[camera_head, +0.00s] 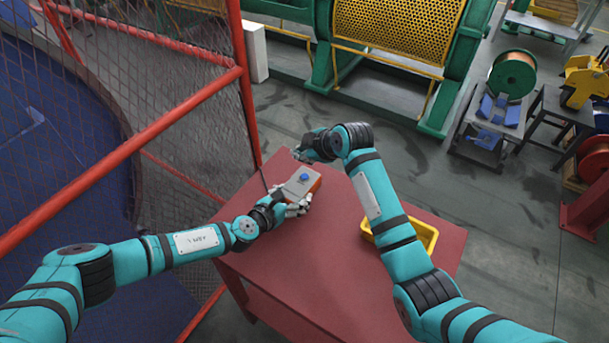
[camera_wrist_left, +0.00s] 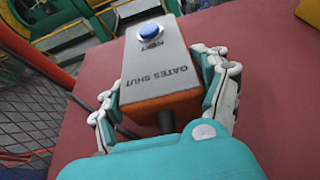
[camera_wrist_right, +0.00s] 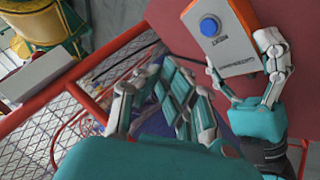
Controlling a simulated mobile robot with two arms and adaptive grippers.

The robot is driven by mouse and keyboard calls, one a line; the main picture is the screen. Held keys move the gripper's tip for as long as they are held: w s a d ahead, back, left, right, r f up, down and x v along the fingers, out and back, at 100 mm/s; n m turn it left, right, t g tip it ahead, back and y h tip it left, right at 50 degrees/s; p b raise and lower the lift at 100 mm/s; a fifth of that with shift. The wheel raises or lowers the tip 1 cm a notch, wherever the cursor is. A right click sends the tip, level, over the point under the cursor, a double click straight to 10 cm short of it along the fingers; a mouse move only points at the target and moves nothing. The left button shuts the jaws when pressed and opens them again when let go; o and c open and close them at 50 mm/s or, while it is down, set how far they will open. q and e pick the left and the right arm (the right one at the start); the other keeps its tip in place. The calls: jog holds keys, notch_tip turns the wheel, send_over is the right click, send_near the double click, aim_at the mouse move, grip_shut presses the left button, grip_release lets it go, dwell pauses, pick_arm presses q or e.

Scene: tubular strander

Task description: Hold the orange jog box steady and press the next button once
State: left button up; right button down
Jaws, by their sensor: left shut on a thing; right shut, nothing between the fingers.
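The jog box (camera_head: 298,188) has a grey top face, orange sides and one blue button (camera_head: 304,177). My left gripper (camera_head: 291,205) is shut around the box's sides and holds it at the red table. In the left wrist view, the box (camera_wrist_left: 158,72) carries the words "GATES SHUT" and a small label beside the blue button (camera_wrist_left: 149,31). My right gripper (camera_head: 301,155) is shut and empty, beyond the box and apart from it. In the right wrist view, its fingers (camera_wrist_right: 150,82) are left of the box (camera_wrist_right: 233,50), whose button (camera_wrist_right: 209,27) is uncovered.
The red table (camera_head: 310,275) has a clear top around the box. A yellow tray (camera_head: 432,241) sits on it, partly behind my right arm. A red-framed mesh fence (camera_head: 190,110) stands close on the left. Green and yellow machinery (camera_head: 395,30) stands beyond open floor.

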aim_at(303, 177)
jog(key=shift+f, duration=3)
jog(key=shift+f, duration=0.4)
